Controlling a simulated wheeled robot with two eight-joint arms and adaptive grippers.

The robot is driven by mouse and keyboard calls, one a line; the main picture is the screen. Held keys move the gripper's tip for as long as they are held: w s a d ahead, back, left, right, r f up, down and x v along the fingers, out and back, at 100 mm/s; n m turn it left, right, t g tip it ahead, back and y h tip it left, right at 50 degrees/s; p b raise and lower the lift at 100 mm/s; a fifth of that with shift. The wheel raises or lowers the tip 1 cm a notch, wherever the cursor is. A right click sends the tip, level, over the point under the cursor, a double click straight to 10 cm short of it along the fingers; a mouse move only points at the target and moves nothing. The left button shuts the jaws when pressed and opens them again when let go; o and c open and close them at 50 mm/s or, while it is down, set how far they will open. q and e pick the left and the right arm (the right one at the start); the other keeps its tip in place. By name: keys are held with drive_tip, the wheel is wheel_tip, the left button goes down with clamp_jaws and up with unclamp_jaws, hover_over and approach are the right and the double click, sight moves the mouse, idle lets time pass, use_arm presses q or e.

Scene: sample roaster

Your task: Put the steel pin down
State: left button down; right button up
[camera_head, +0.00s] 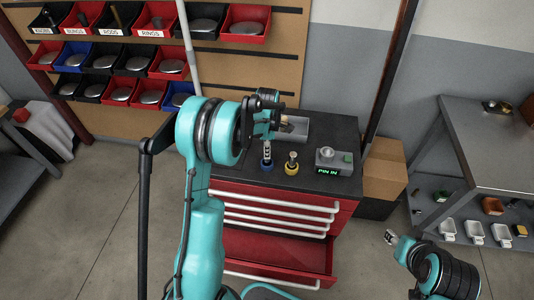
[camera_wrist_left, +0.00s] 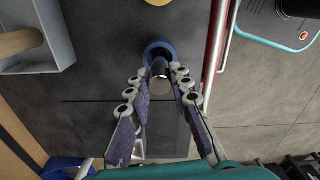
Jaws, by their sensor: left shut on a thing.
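The steel pin (camera_head: 267,149) stands upright at a blue ring (camera_head: 267,165) on the dark top of the red drawer cabinet. In the left wrist view the pin (camera_wrist_left: 160,84) lies between my left gripper's fingers (camera_wrist_left: 160,88), with the blue ring (camera_wrist_left: 157,47) around its far end. My left gripper (camera_head: 268,136) is shut on the pin from above. I cannot tell whether the pin's lower end is fully seated in the ring. My right gripper (camera_head: 392,237) is low at the right, away from the cabinet; its fingers are too small to read.
A brass piece with a yellow base (camera_head: 291,161) stands just right of the pin. Further right is a grey box (camera_head: 333,160) with a green "PIN IN" display. A grey tray (camera_head: 299,128) lies behind. A red drawer (camera_head: 275,249) is open below.

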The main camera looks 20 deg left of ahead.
use_arm(q)
drive_tip(key=shift+f, duration=0.35)
drive_tip(key=shift+r, duration=0.15)
drive_tip(key=c, duration=1.8)
unclamp_jaws()
drive_tip(key=shift+f, duration=0.25)
drive_tip(key=o, duration=0.4)
drive_tip(key=shift+o, duration=0.2)
drive_tip(key=shift+r, duration=0.1)
